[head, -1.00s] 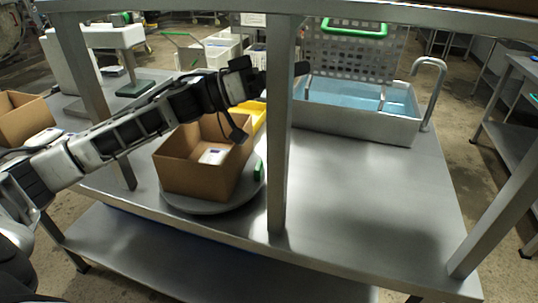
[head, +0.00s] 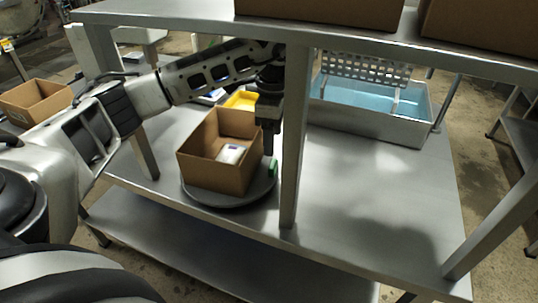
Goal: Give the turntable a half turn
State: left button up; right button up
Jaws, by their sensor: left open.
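The turntable (head: 228,199) is a round grey disc on the steel table. An open cardboard box (head: 207,175) stands on it, with a white packet (head: 231,154) inside. A small green block (head: 272,167) stands at the turntable's right rim. My left arm reaches in from the left above the box. My left gripper (head: 268,148) points down, open, just right of the box and close above or beside the green block. I cannot tell whether it touches the block. My right gripper is out of view.
A steel post (head: 293,150) stands just right of the gripper, under an upper shelf (head: 190,16). A yellow bin (head: 241,101) sits behind the box. A water-filled sink (head: 372,125) is at the back right. The table's right part is clear.

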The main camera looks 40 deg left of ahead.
aim_at(273, 163)
pick_arm(q)
jog(key=shift+f+p, duration=0.6)
jog(key=shift+f, duration=3.2)
jog(key=shift+c, duration=0.4)
